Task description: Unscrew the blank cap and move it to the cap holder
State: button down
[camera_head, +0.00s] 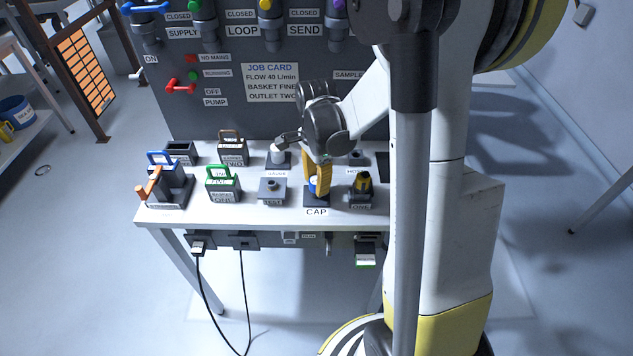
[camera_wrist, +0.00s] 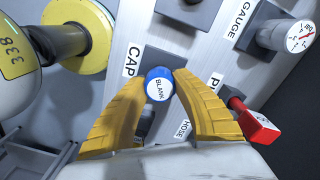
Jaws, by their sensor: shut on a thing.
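The blank cap (camera_wrist: 158,85) is blue with a white top reading BLANK. In the wrist view it sits between the yellow fingertips of my gripper (camera_wrist: 160,90), which is shut on it. In the head view my gripper (camera_head: 317,186) points down at the dark block behind the CAP label (camera_head: 316,212), and a bit of blue cap (camera_head: 313,188) shows between the fingers. The CAP label also shows beside the cap in the wrist view (camera_wrist: 132,60). The cap is at this dark cap holder (camera_head: 315,200). I cannot tell whether it is seated or just above it.
Green-handled (camera_head: 222,184) and blue-handled (camera_head: 162,165) items stand farther left. A dark panel (camera_head: 235,110) with valves rises behind.

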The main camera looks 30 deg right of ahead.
aim_at(316, 180)
jog(key=shift+f+b, duration=1.25)
jog(key=shift+f, duration=0.25)
jog(key=shift+c, duration=2.3)
grip_release()
jog(key=shift+r, duration=0.15)
jog(key=shift+r+p, duration=2.3)
jog(key=shift+r, duration=0.6)
notch_tip(316, 180, up, 12)
